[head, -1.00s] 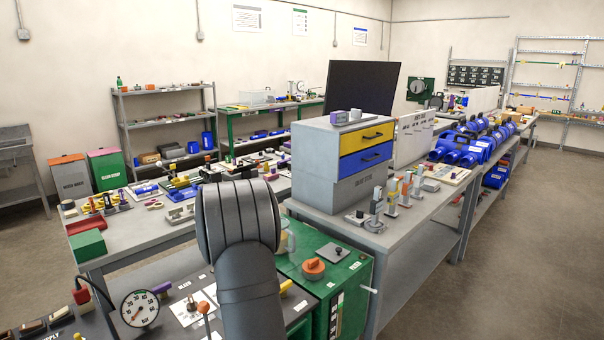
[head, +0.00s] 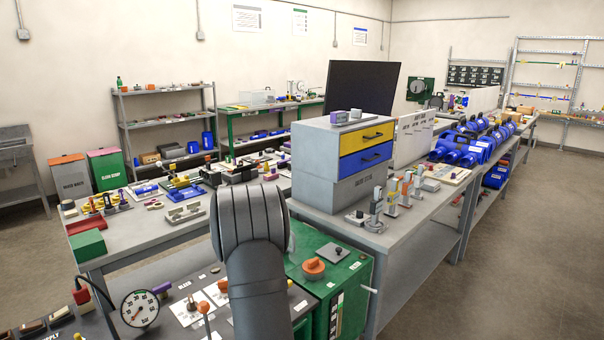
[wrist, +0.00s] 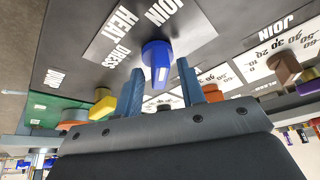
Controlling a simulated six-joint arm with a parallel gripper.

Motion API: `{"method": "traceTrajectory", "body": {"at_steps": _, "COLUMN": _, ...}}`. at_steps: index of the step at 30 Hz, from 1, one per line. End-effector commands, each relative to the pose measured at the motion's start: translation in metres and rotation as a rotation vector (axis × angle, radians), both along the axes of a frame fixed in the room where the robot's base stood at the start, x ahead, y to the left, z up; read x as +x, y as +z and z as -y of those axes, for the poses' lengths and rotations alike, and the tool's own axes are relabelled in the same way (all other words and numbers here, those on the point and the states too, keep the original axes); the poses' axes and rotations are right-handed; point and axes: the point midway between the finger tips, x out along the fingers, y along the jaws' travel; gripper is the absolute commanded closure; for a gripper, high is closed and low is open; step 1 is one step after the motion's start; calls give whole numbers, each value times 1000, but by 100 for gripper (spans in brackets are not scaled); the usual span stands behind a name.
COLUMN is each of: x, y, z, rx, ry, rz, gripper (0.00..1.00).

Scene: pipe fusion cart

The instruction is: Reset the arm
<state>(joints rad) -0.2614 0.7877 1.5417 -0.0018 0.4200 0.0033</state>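My arm (head: 252,215) rises in the front middle of the head view, and my gripper is hidden there. In the wrist view my gripper (wrist: 161,85) shows two blue-grey fingers standing apart with nothing held between them. A blue knob (wrist: 157,60) on the dark panel shows beyond the fingers, in the gap between them. It looks apart from both fingers. The knob sits beside a label reading JOIN, HEAT, DRESS (wrist: 125,25).
The panel also bears a yellow knob (wrist: 103,103), an orange knob (wrist: 75,118) and a brown knob (wrist: 284,68). A pressure gauge (head: 140,308) stands at the front left. A green cabinet (head: 325,300) and a drawer unit (head: 325,150) stand right of my arm.

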Motion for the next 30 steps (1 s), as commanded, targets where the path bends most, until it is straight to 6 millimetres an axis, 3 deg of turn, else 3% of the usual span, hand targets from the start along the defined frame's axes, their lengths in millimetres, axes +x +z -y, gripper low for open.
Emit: {"method": "traceTrajectory", "body": {"at_steps": 30, "x": 2, "y": 0, "z": 3, "rx": 0, "ry": 442, "rz": 1, "gripper": 64}}
